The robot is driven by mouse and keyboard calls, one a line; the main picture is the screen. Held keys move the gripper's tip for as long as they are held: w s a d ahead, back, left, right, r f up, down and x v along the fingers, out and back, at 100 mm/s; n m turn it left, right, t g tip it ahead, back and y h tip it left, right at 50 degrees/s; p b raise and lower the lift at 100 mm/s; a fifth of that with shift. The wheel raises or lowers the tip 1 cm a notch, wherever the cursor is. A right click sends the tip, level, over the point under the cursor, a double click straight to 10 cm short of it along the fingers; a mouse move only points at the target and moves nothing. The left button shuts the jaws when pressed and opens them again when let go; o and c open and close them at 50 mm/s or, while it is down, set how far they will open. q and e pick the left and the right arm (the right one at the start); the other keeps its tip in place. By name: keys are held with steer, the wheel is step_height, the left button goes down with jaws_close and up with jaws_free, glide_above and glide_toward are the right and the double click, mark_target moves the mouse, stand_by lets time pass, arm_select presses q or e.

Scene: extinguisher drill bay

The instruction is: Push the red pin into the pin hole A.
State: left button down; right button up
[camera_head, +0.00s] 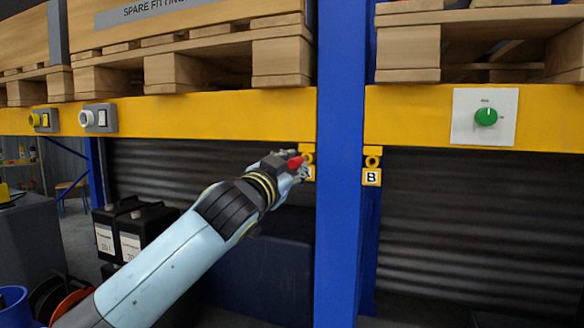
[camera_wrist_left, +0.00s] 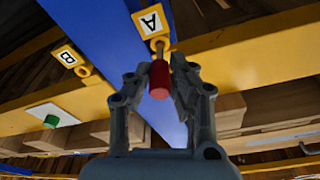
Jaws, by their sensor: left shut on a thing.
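My left gripper (camera_head: 299,168) is at the left side of the blue post, at the yellow bracket of pin hole A. It is shut on the red pin (camera_head: 296,161). In the left wrist view the red grip of the pin (camera_wrist_left: 159,80) sits between the two fingertips (camera_wrist_left: 160,78). Its thin metal shank points at the yellow ring of pin hole A (camera_wrist_left: 159,43), below the plate marked A (camera_wrist_left: 150,22). The shank's end meets the ring in this view; how deep it is cannot be told. In the head view the gripper partly hides hole A and its plate. My right gripper is not in view.
Pin hole B (camera_head: 372,162) with its B plate (camera_head: 371,177) is on the post's right side. The blue post (camera_head: 340,200) stands between the holes. A yellow beam (camera_head: 220,112) runs above, with a green knob (camera_head: 486,117) at right. Black containers (camera_head: 150,222) stand lower left.

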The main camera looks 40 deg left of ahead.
arm_select(q)
steer(key=shift+f+x, duration=0.15)
steer(key=shift+x, duration=0.9)
steer(key=shift+f+x, duration=0.15)
steer(key=shift+x, duration=0.9)
stand_by(1.3)
steer(key=c, duration=1.1)
jaws_free()
steer(key=shift+w+a, duration=0.1)
steer(key=shift+a, duration=0.05)
steer(key=v, duration=0.9)
steer(key=shift+b, duration=0.4)
